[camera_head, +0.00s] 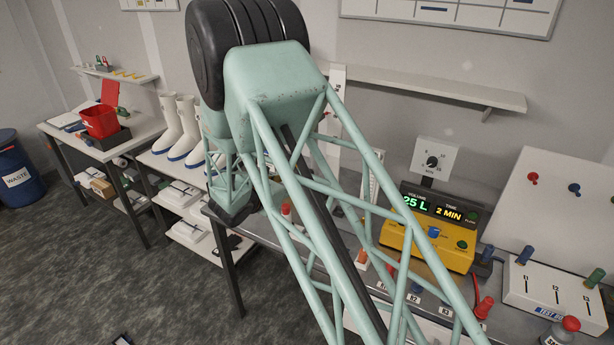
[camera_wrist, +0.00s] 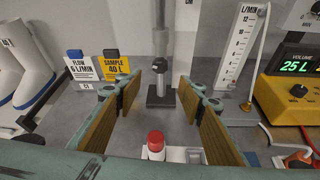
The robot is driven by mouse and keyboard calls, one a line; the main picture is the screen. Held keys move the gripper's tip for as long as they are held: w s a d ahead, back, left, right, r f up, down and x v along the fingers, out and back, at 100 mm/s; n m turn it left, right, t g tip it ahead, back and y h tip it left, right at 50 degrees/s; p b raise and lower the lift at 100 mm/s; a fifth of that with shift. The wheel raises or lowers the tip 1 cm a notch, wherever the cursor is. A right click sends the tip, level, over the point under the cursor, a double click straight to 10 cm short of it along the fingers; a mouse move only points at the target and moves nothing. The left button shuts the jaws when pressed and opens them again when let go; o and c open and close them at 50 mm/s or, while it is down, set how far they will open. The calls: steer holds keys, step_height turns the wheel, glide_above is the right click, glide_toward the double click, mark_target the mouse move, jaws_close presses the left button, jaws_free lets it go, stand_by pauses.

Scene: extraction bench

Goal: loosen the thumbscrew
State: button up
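In the wrist view my gripper (camera_wrist: 160,97) is open and empty, its two tan-padded fingers spread wide. Beyond the fingertips, framed between them, a grey upright post (camera_wrist: 161,50) stands on a dark square base (camera_wrist: 161,98). A small round grey knob (camera_wrist: 165,80) sits low on the post; it may be the thumbscrew, but I cannot tell for sure. A red-capped piece (camera_wrist: 156,141) shows nearer, between the fingers and below the post. Nothing is seen touching the fingers.
A flow gauge (camera_wrist: 237,50) stands right of the post, beside a yellow pump unit (camera_head: 425,240) reading 25 L and 2 MIN. FLOW and SAMPLE cards (camera_wrist: 117,67) stand to the left. White boots (camera_head: 182,130) are left of the bench. A white test box (camera_head: 556,290) is at right.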

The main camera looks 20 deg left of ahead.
steer(key=p+x, duration=0.2)
steer(key=x, duration=1.1)
steer(key=shift+w+f, duration=0.2)
steer(key=shift+w, duration=0.05)
steer(key=c, duration=0.8)
steer(key=shift+n, duration=0.3)
steer(key=shift+c, duration=0.2)
steer(key=shift+a+f+n+t+h+b, duration=0.1)
steer(key=shift+n+t+h+b, duration=0.25)
steer(key=shift+n+h+b, duration=1.5)
steer(key=shift+a+f+n+t+h+b, duration=0.2)
steer(key=shift+n+h, duration=0.7)
steer(key=shift+n, duration=2.05)
steer(key=shift+d+r+n+t+h+b, duration=0.1)
steer(key=shift+n+t+h+b, duration=0.35)
steer(key=shift+n+h+b, duration=1.4)
steer(key=shift+a+n+y+p, duration=0.1)
steer(key=shift+n+y+p, duration=0.45)
steer(key=shift+n, duration=0.2)
